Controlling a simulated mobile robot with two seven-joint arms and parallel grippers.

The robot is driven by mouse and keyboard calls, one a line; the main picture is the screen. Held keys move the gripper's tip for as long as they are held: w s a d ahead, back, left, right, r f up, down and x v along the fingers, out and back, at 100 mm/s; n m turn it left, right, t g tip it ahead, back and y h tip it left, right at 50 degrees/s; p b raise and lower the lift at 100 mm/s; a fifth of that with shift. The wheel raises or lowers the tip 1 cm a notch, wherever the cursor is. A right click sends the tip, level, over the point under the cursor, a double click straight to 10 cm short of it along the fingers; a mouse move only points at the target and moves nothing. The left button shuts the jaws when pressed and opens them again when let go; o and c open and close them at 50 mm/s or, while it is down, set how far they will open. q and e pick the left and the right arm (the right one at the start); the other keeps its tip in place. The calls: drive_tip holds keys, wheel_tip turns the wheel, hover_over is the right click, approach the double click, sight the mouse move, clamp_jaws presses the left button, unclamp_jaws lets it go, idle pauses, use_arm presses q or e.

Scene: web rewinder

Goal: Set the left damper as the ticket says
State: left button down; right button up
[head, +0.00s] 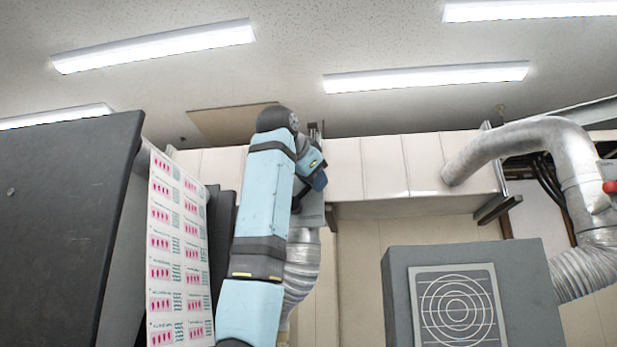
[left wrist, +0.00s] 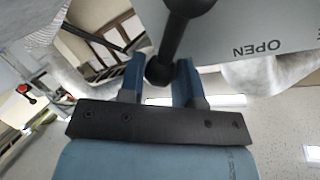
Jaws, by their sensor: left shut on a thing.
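In the left wrist view the left damper's black lever (left wrist: 181,38) has a ball end that sits between the blue fingers of my left gripper (left wrist: 158,75). The gripper is shut on the lever. My right gripper is not in view. I see no readable ticket.
A right duct (head: 570,155) with a red knob (head: 610,187) stands at the right. A grey box with a round grille (head: 458,305) is at lower right. A printed web (head: 180,255) and a dark panel (head: 65,225) stand at the left. Cream wall panels (head: 380,167) are behind.

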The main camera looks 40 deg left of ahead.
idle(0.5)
use_arm(q)
drive_tip(key=c, duration=0.8)
unclamp_jaws()
drive_tip(key=b+v, duration=0.5)
drive_tip(key=v, duration=0.8)
drive_tip(key=shift+s+d, duration=0.2)
drive_tip(key=shift+s, duration=0.2)
